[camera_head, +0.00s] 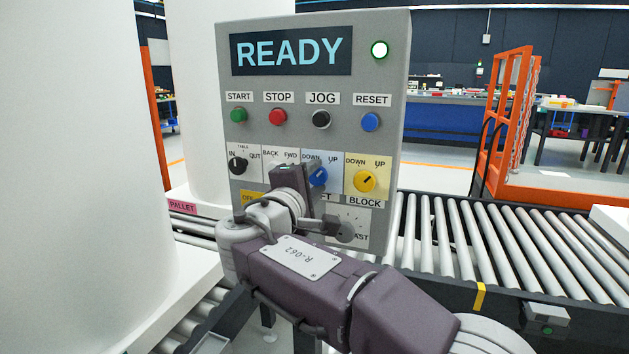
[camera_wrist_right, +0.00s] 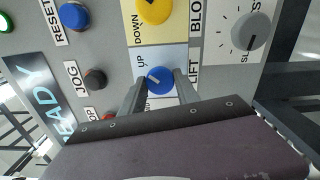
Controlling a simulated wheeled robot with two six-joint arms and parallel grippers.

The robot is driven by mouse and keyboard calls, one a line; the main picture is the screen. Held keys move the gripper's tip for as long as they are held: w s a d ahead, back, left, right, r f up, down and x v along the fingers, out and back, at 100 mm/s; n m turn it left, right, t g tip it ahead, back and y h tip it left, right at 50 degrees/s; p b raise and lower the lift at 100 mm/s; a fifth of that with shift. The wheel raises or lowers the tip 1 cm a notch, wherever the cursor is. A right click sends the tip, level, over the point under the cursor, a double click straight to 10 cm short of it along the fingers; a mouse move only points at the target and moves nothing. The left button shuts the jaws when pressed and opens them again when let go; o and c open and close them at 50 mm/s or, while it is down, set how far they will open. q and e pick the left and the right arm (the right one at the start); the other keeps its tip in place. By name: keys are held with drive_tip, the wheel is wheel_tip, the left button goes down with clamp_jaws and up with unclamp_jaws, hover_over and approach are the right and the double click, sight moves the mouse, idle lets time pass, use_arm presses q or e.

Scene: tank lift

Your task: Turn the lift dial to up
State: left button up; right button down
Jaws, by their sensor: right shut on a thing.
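The grey control panel (camera_head: 306,110) shows READY on its screen. The blue lift dial (camera_head: 319,177) is in its lower row, with DOWN at its left and UP at its right. My right gripper (camera_head: 312,179) is in front of the panel and partly hides the dial and its LIFT label. In the right wrist view the blue dial (camera_wrist_right: 160,80) is between the two fingers of my right gripper (camera_wrist_right: 160,86), which is shut on it. The dial's pale mark appears to lean toward the UP side. My left gripper is not in view.
The yellow block dial (camera_head: 365,181) is close on the right, and the black table dial (camera_head: 238,164) is at the left. A grey speed knob (camera_head: 345,232) is below. START, STOP, JOG and RESET buttons are above. A roller conveyor (camera_head: 470,240) runs behind the panel.

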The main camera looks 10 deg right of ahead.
drive_tip(key=c, duration=0.9)
unclamp_jaws()
drive_tip(key=p+v, duration=0.2)
drive_tip(key=v, duration=0.7)
